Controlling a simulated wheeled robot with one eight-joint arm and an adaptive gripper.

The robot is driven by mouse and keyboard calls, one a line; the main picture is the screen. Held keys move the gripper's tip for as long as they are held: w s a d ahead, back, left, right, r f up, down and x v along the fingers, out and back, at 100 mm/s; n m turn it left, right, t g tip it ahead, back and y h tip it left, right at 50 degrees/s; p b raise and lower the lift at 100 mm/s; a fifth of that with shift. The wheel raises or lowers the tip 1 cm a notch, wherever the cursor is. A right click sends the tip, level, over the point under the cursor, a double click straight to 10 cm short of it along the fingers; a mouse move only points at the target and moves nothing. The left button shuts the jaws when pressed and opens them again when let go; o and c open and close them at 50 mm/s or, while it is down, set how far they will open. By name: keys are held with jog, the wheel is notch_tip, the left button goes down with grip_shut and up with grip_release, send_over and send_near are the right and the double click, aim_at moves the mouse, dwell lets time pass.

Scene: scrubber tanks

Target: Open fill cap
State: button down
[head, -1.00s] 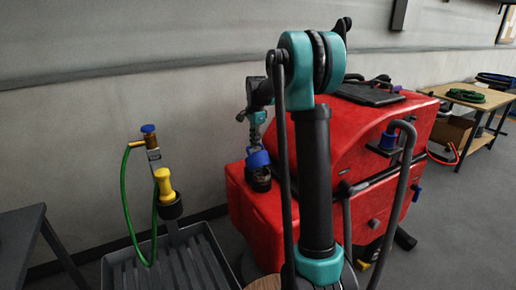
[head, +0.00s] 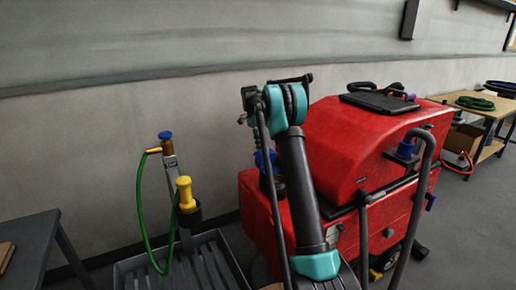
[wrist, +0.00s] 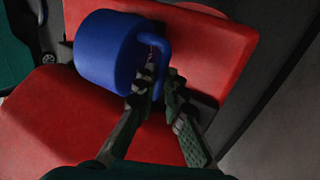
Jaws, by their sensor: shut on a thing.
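The blue fill cap (wrist: 104,52) is a thick round cap with a looped side handle (wrist: 165,48). It sits over the red scrubber tank (wrist: 225,45) in the wrist view. My gripper (wrist: 162,80) has its two dark fingers closed on the lower part of the handle, one on each side. In the head view the cap (head: 265,158) shows partly behind my arm, above the dark filler neck (head: 268,184) on the low left part of the red scrubber (head: 335,135). My gripper is mostly hidden there. I cannot tell whether the cap is tilted off the neck.
A grey slatted tray (head: 208,268) with a post, green hose (head: 144,215) and yellow-handled tool (head: 185,194) stands left of the scrubber. The wall is behind; a wooden table (head: 482,103) is far right.

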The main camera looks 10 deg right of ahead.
jog(key=shift+w+f, duration=0.15)
jog(key=shift+w, duration=0.1)
dwell(0.4)
jog(key=c, duration=1.6)
grip_release()
jog(key=shift+w+v, duration=0.1)
jog(key=shift+v, duration=2.85)
jog(key=shift+w+v, duration=0.15)
jog(key=shift+v, duration=2.85)
jog(key=shift+a+f, duration=0.15)
jog(key=shift+a, duration=0.05)
